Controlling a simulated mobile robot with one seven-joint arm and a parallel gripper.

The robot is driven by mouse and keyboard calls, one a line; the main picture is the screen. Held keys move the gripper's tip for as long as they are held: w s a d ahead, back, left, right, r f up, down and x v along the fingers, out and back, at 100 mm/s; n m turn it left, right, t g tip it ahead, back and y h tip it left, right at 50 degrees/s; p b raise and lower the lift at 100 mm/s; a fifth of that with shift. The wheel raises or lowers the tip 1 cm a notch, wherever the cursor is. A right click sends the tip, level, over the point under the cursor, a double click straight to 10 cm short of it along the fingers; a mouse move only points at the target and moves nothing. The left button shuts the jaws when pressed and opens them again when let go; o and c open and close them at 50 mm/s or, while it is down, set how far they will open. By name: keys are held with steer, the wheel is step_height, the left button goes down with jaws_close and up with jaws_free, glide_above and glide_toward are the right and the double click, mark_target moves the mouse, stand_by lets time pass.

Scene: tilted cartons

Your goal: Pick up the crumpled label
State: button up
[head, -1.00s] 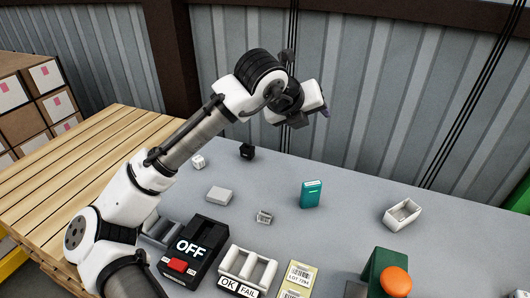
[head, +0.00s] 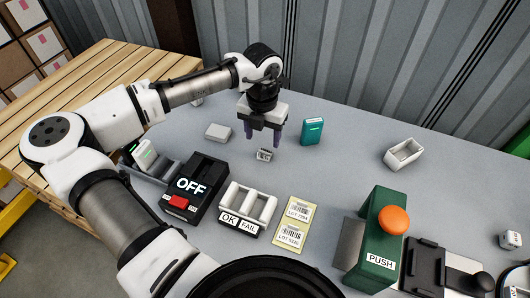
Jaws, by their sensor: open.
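The crumpled label (head: 264,155) is a small whitish, dark-marked piece lying on the grey table, left of the middle. My gripper (head: 263,143) points down just above it or slightly behind it, with its two purple fingers apart. Nothing shows between the fingers. I cannot tell the exact height of the fingertips over the label.
A teal box (head: 312,131) stands close to the right of my gripper, and a pale grey block (head: 218,132) lies to its left. In front are the OFF switch box (head: 195,188), the OK/FAIL tray (head: 232,206) and lot cards (head: 296,211). A white open box (head: 403,153) sits right.

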mark_target(265, 152)
steer(key=shift+s+d+f+p, duration=0.15)
steer(key=shift+f+p, duration=0.1)
steer(key=shift+f, duration=1.05)
steer(key=shift+d+f+p, duration=0.15)
steer(key=shift+f+p, duration=0.05)
steer(key=shift+f, duration=1.1)
steer(key=c, duration=1.1)
